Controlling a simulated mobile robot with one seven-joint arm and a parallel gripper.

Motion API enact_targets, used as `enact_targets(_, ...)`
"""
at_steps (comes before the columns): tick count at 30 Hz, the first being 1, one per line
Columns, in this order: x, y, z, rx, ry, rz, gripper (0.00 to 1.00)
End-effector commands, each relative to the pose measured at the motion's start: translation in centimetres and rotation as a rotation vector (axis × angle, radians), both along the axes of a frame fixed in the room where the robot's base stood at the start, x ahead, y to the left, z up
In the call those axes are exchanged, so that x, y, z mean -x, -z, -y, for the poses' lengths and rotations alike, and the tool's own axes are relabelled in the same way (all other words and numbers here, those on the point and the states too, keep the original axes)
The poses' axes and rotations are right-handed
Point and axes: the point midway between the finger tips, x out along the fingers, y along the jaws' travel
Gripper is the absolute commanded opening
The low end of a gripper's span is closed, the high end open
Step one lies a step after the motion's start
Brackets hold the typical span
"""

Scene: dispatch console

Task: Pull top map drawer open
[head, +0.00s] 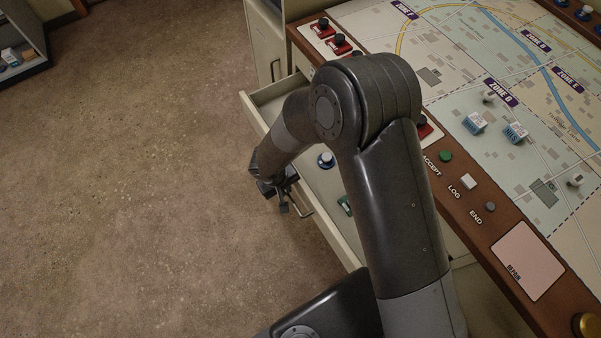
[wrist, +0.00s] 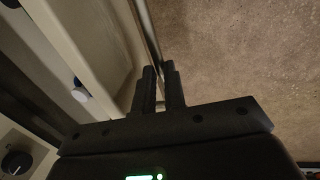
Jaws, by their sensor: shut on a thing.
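The top map drawer (head: 257,112) is a cream drawer under the console, and it stands partly open in the head view. In the wrist view, the fingers (wrist: 160,88) are shut around the drawer's thin bar handle (wrist: 146,28). The head view shows part of the handle (head: 306,212) beside the fingers. My arm hides the middle of the drawer.
The map console (head: 470,200) with buttons and markers stands above the drawer. A shelf (head: 22,55) is at the far left. The brown floor (head: 150,200) before the drawer is clear.

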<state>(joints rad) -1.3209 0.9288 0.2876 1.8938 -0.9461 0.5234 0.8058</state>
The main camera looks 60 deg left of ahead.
Motion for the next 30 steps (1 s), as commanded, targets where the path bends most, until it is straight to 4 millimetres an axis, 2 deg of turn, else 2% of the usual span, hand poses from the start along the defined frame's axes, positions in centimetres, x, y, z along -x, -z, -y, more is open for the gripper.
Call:
enact_targets(1, 1.7, 0.0, 0.0, -0.001, -0.008, -0.001, 0.0)
enact_targets(6, 5.9, 0.0, 0.0, -0.001, -0.006, -0.002, 0.0)
enact_targets(15, 11.1, 0.0, 0.0, 0.001, -0.003, -0.001, 0.0)
enact_targets(21, 12.8, 0.0, 0.0, -0.001, -0.002, -0.001, 0.0)
enact_targets(30, 13.2, 0.0, 0.0, 0.0, 0.0, -0.001, 0.0)
